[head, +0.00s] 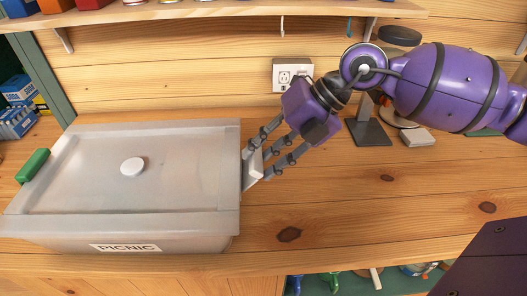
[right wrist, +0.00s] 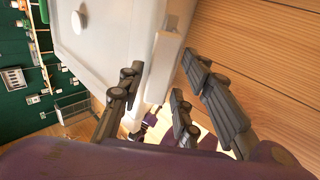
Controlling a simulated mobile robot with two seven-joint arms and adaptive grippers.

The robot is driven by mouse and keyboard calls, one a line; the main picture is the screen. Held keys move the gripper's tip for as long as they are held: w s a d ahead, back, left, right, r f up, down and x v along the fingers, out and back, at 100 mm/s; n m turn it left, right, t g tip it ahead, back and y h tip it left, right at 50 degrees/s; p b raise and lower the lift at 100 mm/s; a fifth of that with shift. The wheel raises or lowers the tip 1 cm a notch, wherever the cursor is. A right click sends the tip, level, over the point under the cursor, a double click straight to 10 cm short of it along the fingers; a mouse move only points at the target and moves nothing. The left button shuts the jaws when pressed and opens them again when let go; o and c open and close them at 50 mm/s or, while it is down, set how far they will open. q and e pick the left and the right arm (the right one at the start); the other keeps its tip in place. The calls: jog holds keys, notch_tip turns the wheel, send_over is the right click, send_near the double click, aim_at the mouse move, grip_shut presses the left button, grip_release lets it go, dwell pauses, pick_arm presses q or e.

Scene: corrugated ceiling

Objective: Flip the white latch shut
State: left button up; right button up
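A pale grey lidded box (head: 75,185) marked PICNIC stands on the wooden worktop, its lid lying flat on it. The white latch (head: 252,171) is at the box's right side and looks angled outward from the wall, partly covered by my fingers. The latch also shows in the right wrist view (right wrist: 161,66), beside the box edge. My right gripper (head: 259,158) reaches down from the upper right to the latch. Its fingers are spread apart in the right wrist view (right wrist: 162,84), with the latch ahead between them. I cannot tell whether a fingertip touches it. My left gripper is not in view.
A green latch or handle (head: 33,165) is on the box's left side. A white round knob (head: 133,166) sits on the lid. A wall socket (head: 292,75) and a dark stand (head: 369,132) are behind my right gripper. The worktop (head: 370,205) right of the box is clear.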

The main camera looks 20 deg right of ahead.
grip_shut()
